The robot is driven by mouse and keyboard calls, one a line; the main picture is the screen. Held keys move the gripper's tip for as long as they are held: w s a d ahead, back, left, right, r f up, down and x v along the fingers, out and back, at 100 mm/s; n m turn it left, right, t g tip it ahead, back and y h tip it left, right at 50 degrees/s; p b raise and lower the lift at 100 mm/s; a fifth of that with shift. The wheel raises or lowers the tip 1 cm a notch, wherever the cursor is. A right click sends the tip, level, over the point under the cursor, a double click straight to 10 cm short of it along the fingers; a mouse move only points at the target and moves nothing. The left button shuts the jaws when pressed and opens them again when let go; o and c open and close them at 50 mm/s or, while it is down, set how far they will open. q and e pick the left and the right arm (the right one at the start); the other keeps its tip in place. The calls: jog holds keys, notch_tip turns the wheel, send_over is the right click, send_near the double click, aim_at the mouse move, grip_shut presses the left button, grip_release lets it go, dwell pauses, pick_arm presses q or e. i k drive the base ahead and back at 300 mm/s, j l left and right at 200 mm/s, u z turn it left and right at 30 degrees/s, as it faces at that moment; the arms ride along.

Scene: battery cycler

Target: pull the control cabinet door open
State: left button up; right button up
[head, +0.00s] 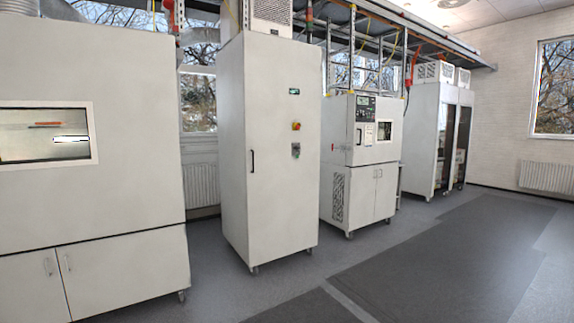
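The control cabinet (232,150) is the tall, narrow white cabinet left of the middle of the head view, standing on small castors. Its door (283,190) is the broad front face and looks closed. A dark vertical bar handle (252,161) sits near the door's left edge, about mid-height. A small display (294,91), a red and yellow switch (296,126) and a dark panel piece (296,150) are on the upper part of the door. Neither of my grippers is in view.
A large white chamber (130,130) with a window and lower doors stands at the left. A smaller test chamber (338,128) stands right of the cabinet, and tall cabinets (424,130) stand farther back. The grey floor (420,255) in front is clear.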

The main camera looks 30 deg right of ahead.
aim_at(282, 188)
jog(key=i+l+z, duration=0.6)
jog(key=i+z, duration=0.25)
jog(key=i, duration=0.2)
